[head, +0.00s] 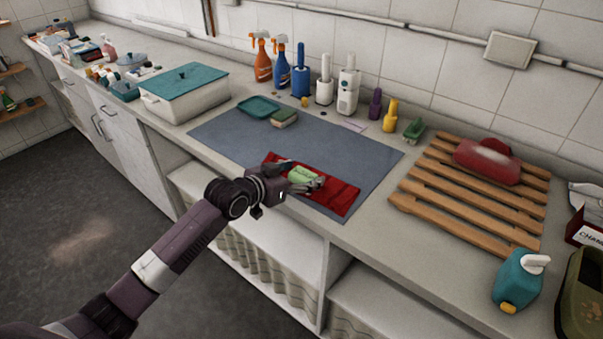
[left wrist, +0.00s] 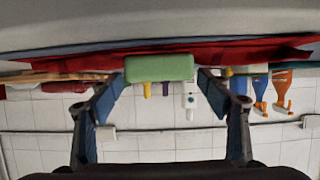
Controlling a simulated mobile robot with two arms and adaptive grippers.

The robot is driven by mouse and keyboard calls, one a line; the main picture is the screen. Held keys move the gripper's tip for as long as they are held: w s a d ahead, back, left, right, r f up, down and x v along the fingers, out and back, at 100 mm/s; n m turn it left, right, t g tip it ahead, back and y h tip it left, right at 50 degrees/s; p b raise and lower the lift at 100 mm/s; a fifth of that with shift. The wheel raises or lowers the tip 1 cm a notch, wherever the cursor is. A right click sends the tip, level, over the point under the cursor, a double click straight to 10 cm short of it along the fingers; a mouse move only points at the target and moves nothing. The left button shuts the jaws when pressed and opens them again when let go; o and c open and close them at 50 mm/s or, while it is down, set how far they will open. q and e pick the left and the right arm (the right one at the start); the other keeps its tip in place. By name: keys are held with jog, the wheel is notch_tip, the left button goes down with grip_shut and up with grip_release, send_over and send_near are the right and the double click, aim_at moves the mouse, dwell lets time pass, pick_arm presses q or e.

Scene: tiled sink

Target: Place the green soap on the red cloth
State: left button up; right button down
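The green soap (head: 306,176) is a small pale-green block at the red cloth (head: 342,197), which lies on the blue-grey mat. My left gripper (head: 303,179) is at the soap, low over the cloth. In the left wrist view, which is upside down, the soap (left wrist: 159,68) sits between the spread fingertips of the left gripper (left wrist: 162,80), with the red cloth (left wrist: 225,52) directly behind it. The fingers are open, with a slim gap visible on the right side. The soap appears to rest on the cloth. My right gripper is not in view.
A teal tray (head: 259,106) and a sponge (head: 284,118) lie on the far part of the mat (head: 225,130). Bottles stand along the wall. A wooden rack (head: 460,205) with a red item (head: 487,161) is at right. A white bin with teal lid (head: 185,100) is at left.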

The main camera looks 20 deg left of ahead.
pick_arm(q)
jog(key=shift+s+r, duration=0.1)
jog(key=shift+r, duration=0.6)
jog(key=v, duration=1.1)
jog(key=shift+s+a+b, duration=0.2)
jog(key=shift+s+b, duration=0.1)
jog(key=shift+b, duration=0.1)
jog(key=shift+r, duration=0.1)
